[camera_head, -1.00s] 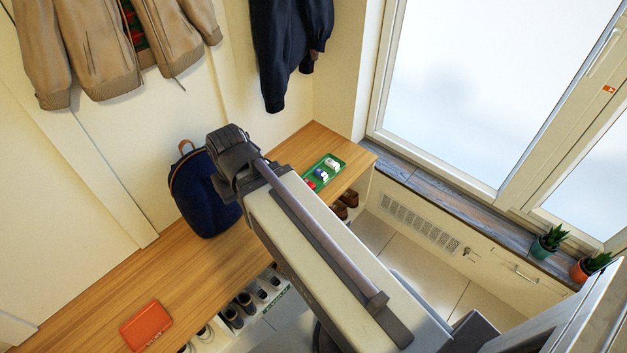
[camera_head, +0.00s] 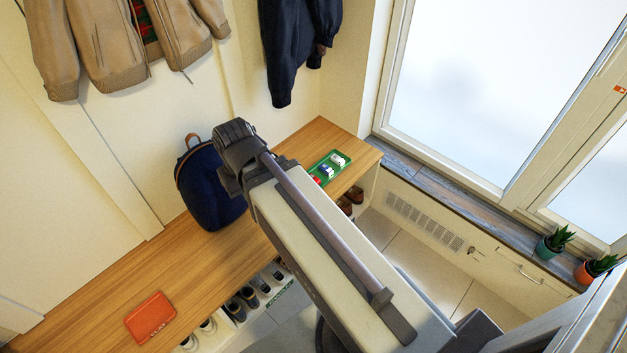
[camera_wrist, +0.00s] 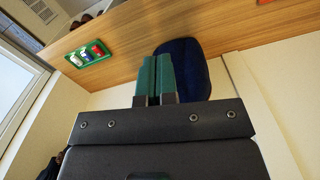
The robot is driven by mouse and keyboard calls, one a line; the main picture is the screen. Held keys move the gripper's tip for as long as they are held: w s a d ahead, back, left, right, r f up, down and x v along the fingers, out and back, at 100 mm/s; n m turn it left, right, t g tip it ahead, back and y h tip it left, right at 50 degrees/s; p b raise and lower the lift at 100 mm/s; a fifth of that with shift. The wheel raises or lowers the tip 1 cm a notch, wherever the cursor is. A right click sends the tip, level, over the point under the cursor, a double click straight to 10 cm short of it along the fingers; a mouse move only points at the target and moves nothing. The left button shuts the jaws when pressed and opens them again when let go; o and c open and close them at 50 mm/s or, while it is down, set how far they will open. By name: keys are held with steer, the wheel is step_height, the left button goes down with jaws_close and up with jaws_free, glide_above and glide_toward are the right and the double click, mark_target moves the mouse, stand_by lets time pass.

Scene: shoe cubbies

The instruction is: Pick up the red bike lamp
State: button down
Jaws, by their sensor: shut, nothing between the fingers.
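A small red item, likely the red bike lamp, lies in a green tray on the wooden bench; it shows at the tray's near end in the head view (camera_head: 316,180) and as a small red patch in the wrist view (camera_wrist: 97,49). The green tray (camera_head: 325,176) also holds white and blue items. My gripper (camera_wrist: 156,58) shows in the wrist view with its two green fingers together and nothing between them. It is apart from the tray, which is to its left there. In the head view my arm hides the gripper's fingers.
The wooden bench (camera_head: 100,290) bears a dark blue backpack (camera_head: 207,190) beside my arm and an orange-red case (camera_head: 150,317). Shoes (camera_head: 236,307) stand in cubbies below. Jackets (camera_head: 115,40) hang above. A window sill with potted plants (camera_head: 553,242) is at right.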

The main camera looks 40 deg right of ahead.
steer(key=shift+c, duration=2)
jaws_free()
